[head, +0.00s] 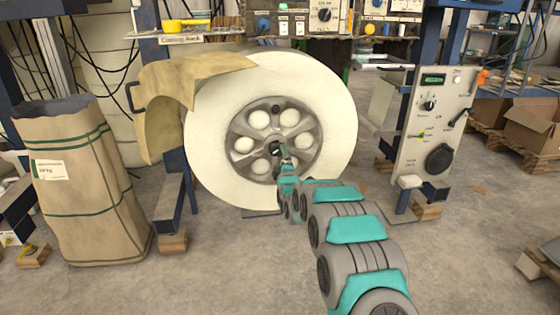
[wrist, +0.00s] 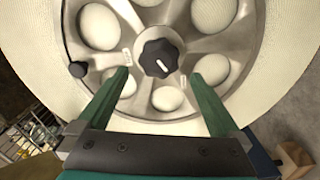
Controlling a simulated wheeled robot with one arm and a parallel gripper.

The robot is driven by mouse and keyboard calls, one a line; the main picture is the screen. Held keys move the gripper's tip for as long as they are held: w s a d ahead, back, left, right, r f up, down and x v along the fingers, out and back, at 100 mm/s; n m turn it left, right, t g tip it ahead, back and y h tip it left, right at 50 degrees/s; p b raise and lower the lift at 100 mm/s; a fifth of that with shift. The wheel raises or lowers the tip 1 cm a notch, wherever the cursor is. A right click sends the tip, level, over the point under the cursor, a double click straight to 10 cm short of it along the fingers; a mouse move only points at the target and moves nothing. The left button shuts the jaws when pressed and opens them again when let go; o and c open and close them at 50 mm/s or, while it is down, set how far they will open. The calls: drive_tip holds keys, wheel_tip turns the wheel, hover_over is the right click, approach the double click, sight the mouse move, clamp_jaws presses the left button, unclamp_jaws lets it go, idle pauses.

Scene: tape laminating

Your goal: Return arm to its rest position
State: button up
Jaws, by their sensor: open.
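My gripper (wrist: 163,90) is open in the wrist view, its two green fingers spread apart below and to either side of a black knob (wrist: 160,59). Nothing shows between the fingers. The knob sits at the hub of a large white roll (head: 215,120) with a grey spoked wheel (head: 297,133). In the head view my teal and grey arm reaches forward from the lower right to the hub. The gripper is small there and partly hidden by the arm, so I cannot tell from that view whether it touches the knob.
A tall brown paper sack (head: 80,195) stands at the left. A control panel (head: 432,135) on a blue post is at the right. A shelf with boxes and dials runs above the roll. Cardboard boxes (head: 535,125) sit on pallets at far right. The concrete floor (head: 465,260) at lower right is mostly clear.

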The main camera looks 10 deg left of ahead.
drive_tip(key=s+d+r+m+g+h+p, duration=0.2)
drive_tip(key=s+d+r+m+g, duration=0.2)
drive_tip(key=s+d, duration=0.5)
drive_tip(key=s+d+r+m+g+h+p, duration=0.1)
drive_tip(key=s+d+r+m+g, duration=0.3)
drive_tip(key=s, duration=1)
drive_tip(key=s+d+m+g+p, duration=0.1)
drive_tip(key=s+d+m+g, duration=0.2)
drive_tip(key=s, duration=1.3)
drive_tip(key=s+d+r+m+g+h+p, duration=0.1)
drive_tip(key=s+d+m+g, duration=0.3)
drive_tip(key=s, duration=1.2)
drive_tip(key=s+d+r+m+g+h+p, duration=0.1)
drive_tip(key=s+d+m+g, duration=0.2)
drive_tip(key=s, duration=1.3)
drive_tip(key=d+g, duration=0.1)
drive_tip(key=d, duration=0.2)
drive_tip(key=shift+s, duration=0.2)
